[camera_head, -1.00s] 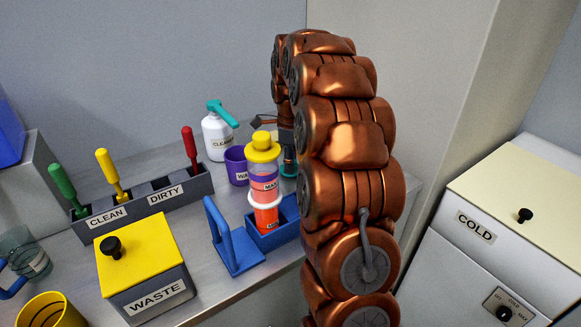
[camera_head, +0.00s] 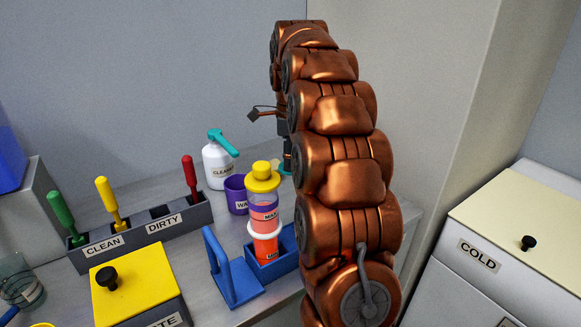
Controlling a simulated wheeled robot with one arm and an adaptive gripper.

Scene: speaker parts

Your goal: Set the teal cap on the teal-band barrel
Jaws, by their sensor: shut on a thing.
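My gripper (camera_head: 286,146) is partly hidden behind the left edge of my copper arm, at the back of the bench. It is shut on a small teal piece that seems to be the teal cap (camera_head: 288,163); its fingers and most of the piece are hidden. I cannot make out a teal-band barrel; it may be behind my arm. A clear barrel with orange contents, a purple band and a yellow cap (camera_head: 262,177) stands upright in a blue rack (camera_head: 272,266), left of my arm and in front of my gripper.
A purple cup (camera_head: 236,195) and a white cleaner bottle (camera_head: 216,164) stand behind the barrel. A grey CLEAN/DIRTY holder (camera_head: 140,236) with several handled tools is left. A yellow-lidded waste box (camera_head: 135,283) and a blue stand (camera_head: 232,285) are in front. A COLD unit (camera_head: 530,235) is right.

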